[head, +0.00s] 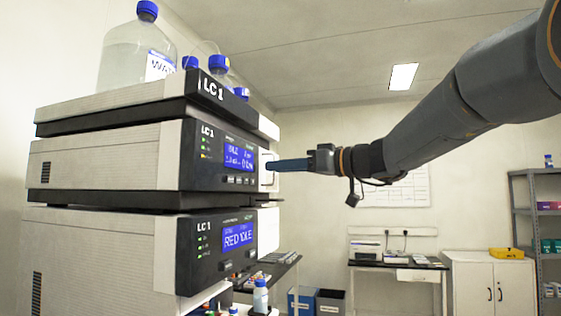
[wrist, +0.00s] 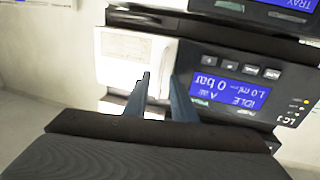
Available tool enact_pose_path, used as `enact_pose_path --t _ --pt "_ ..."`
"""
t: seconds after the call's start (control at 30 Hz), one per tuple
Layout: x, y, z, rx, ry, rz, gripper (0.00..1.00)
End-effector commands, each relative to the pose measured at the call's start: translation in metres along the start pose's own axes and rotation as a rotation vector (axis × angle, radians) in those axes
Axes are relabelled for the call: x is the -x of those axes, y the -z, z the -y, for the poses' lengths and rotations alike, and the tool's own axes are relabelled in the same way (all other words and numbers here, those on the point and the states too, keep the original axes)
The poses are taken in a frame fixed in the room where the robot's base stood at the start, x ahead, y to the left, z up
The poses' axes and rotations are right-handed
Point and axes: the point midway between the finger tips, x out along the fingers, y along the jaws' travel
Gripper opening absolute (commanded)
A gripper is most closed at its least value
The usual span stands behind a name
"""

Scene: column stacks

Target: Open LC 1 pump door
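The LC 1 pump (head: 110,155) is the upper module of the stack in the head view. Its blue screen (head: 239,158) reads idle; the wrist view shows that screen (wrist: 229,88) upside down with 0 bar. The white pump door (head: 268,183) is at the right end of the front and appears shut. It also shows in the wrist view (wrist: 125,58). My gripper (head: 268,165) is at the door's handle area. In the wrist view its two fingers (wrist: 158,77) stand apart, with a white part, likely the handle, between them. Contact cannot be made out.
A lower LC 1 module (head: 110,250) sits beneath the pump. A top tray (head: 110,98) carries a large water bottle (head: 137,58) and smaller blue-capped bottles. A bench, cabinet (head: 490,285) and shelf stand farther back. The space right of the stack is open.

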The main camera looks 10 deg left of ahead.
Motion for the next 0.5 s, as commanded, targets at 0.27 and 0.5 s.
enact_pose_path --t 0.27,0.5 --pt "-0.0029 -0.0006 -0.0003 0.0 -0.001 0.001 0.24" --pt "-0.0027 -0.0006 -0.0003 0.0 -0.001 0.001 0.0"
